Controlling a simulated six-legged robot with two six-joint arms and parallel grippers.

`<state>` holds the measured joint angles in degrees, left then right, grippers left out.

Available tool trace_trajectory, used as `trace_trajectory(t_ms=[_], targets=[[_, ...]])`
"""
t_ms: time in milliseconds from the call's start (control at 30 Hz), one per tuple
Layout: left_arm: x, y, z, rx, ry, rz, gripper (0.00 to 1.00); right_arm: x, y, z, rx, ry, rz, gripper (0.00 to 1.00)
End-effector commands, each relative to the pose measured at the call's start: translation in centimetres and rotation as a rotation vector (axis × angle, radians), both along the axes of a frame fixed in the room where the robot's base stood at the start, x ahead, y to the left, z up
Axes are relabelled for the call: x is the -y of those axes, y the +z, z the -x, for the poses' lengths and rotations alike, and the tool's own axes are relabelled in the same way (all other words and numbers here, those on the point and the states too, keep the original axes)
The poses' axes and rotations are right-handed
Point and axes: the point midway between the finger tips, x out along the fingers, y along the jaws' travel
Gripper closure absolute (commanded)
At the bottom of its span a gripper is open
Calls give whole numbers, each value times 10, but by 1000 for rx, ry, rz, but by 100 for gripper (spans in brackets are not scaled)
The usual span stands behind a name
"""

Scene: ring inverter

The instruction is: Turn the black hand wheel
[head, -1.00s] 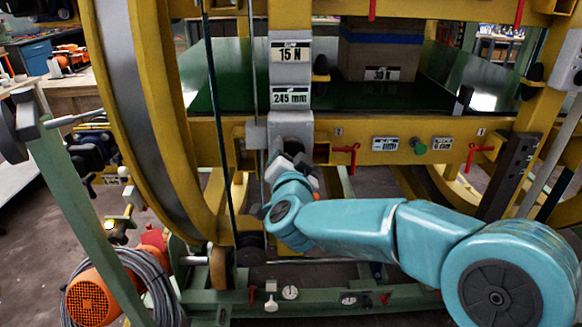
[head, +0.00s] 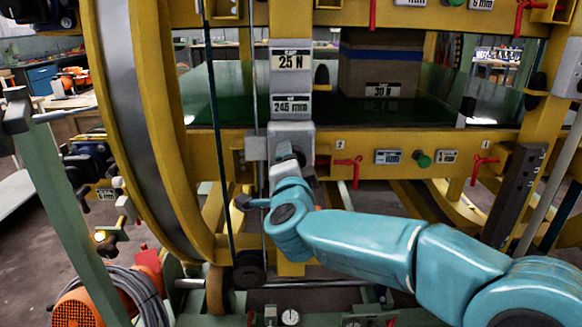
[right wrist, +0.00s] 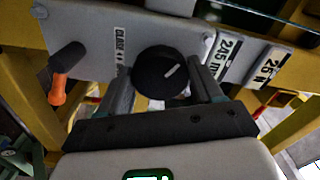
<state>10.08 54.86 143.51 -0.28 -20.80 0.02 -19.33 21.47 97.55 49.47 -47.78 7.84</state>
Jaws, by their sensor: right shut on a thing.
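The black hand wheel (right wrist: 158,74), a round knob with a white mark line, sits on a grey panel in the right wrist view. My right gripper (head: 287,158) is shut on it, with one finger on each side. In the head view, the gripper and wrist hide the wheel in front of the grey box on the yellow beam. Labels beside it read 245 mm and 25 N (head: 291,61). My left gripper is not in view.
A black lever with an orange grip (right wrist: 62,75) stands left of the wheel in the right wrist view. Red handles (head: 349,170) and a green knob (head: 422,158) sit along the yellow beam. A large yellow ring (head: 157,130) stands to the left.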

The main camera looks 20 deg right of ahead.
Motion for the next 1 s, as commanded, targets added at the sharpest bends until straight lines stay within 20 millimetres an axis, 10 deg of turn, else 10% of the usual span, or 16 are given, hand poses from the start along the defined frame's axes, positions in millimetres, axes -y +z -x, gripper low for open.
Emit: trace_trajectory(t_ms=[367,400,467,1000], targets=[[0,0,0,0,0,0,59,0,0,0,-1,0,-5,65],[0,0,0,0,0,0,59,0,0,0,-1,0,-4,25],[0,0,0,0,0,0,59,0,0,0,-1,0,-4,9],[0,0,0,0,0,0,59,-12,1,36,2,5,-2,9]])
